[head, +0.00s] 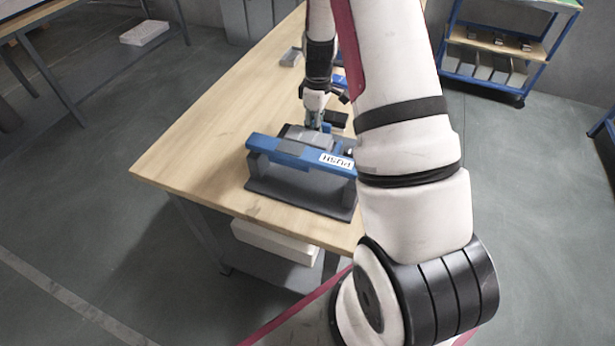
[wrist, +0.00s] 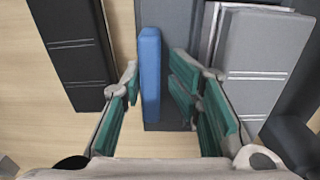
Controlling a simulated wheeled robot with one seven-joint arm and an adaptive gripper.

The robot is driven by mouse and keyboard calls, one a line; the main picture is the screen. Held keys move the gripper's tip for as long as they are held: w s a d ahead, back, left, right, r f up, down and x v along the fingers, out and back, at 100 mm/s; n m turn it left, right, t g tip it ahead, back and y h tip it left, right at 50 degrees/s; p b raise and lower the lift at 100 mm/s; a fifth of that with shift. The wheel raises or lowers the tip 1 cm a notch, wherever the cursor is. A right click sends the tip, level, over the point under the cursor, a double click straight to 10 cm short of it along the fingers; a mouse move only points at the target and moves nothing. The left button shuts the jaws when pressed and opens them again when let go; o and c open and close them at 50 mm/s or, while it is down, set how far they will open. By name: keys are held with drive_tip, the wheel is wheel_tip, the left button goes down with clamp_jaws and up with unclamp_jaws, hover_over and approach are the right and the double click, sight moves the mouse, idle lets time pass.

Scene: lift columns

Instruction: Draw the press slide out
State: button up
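The press (head: 300,172) stands near the front edge of the wooden table in the head view, with a dark grey base and a blue crossbar labelled PUSH. My gripper (head: 318,124) points down at the press's far side, where its fingertips are partly hidden. In the wrist view, a narrow blue bar (wrist: 150,75) lies between my gripper's green-padded fingers. The fingers are spread, with visible gaps to the bar on both sides. A grey block (wrist: 265,60) with pale lines lies right of the fingers. I cannot tell whether the blue bar is the slide's handle.
A black block (wrist: 75,50) lies left of the fingers in the wrist view. The wooden table (head: 190,140) has bare room left of the press. A blue-framed shelf cart (head: 490,75) stands at the back right. A white box (head: 275,243) sits below the tabletop.

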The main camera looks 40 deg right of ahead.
drive_tip(key=shift+s+f, duration=0.2)
drive_tip(key=shift+f, duration=0.05)
drive_tip(key=shift+w+r+p, duration=0.2)
drive_tip(key=shift+r+p, duration=1)
drive_tip(key=shift+r, duration=2.5)
